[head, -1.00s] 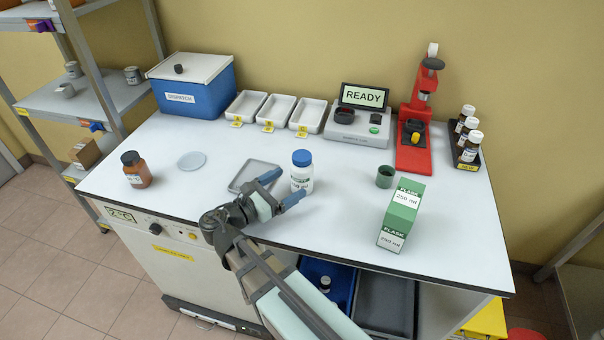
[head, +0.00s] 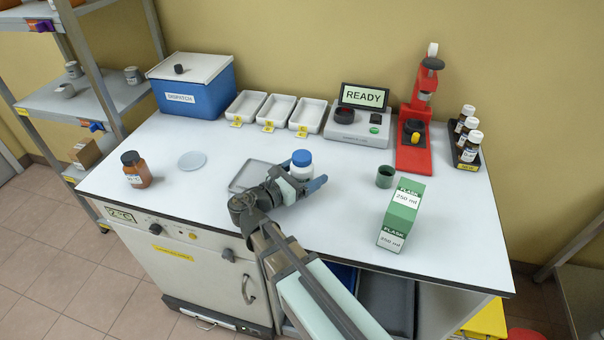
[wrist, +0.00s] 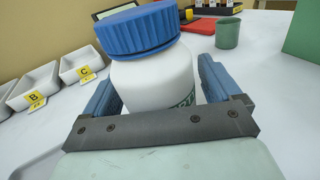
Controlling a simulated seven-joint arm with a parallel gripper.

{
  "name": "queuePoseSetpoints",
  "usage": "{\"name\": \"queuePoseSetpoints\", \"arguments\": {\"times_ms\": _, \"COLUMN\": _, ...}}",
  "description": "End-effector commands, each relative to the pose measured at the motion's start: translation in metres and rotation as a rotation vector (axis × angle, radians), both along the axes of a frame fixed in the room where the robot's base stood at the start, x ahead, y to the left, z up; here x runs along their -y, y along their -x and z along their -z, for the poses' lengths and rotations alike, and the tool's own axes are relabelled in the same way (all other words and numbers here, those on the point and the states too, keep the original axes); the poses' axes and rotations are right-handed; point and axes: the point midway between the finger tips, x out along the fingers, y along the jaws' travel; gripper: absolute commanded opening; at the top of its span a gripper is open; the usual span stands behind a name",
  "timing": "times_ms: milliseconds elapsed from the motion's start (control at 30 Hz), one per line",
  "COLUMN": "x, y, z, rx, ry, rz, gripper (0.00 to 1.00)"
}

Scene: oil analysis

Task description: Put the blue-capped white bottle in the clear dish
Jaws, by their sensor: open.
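The white bottle (head: 301,172) with a ribbed blue cap (head: 301,158) stands upright on the bench. My gripper (head: 298,178) is at the bottle and partly hides its lower body in the head view. In the wrist view the bottle (wrist: 155,82) sits between the two blue fingers of my open gripper (wrist: 157,88), and I cannot tell whether either finger touches it. The clear dish (head: 192,160), a shallow round translucent dish, lies empty on the bench to the left.
A grey tray (head: 245,178) lies just left of the bottle. A brown bottle (head: 136,171) stands left of the dish. A green cup (head: 385,177) and a green flask box (head: 402,215) stand to the right. White bins (head: 277,109) line the back. The bench between tray and dish is clear.

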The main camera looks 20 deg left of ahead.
Motion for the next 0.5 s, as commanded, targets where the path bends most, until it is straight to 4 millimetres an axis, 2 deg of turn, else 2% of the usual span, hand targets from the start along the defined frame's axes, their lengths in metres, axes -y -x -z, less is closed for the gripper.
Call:
{"name": "queuePoseSetpoints", "arguments": {"times_ms": 167, "x": 0.0000, "y": -0.0001, "z": -0.0001, "rx": 0.000, "ry": 0.000, "rz": 0.000, "gripper": 0.91}}
{"name": "queuePoseSetpoints", "arguments": {"times_ms": 500, "x": -0.0001, "y": 0.0001, "z": -0.0001, "rx": 0.000, "ry": 0.000, "rz": 0.000, "gripper": 0.59}}
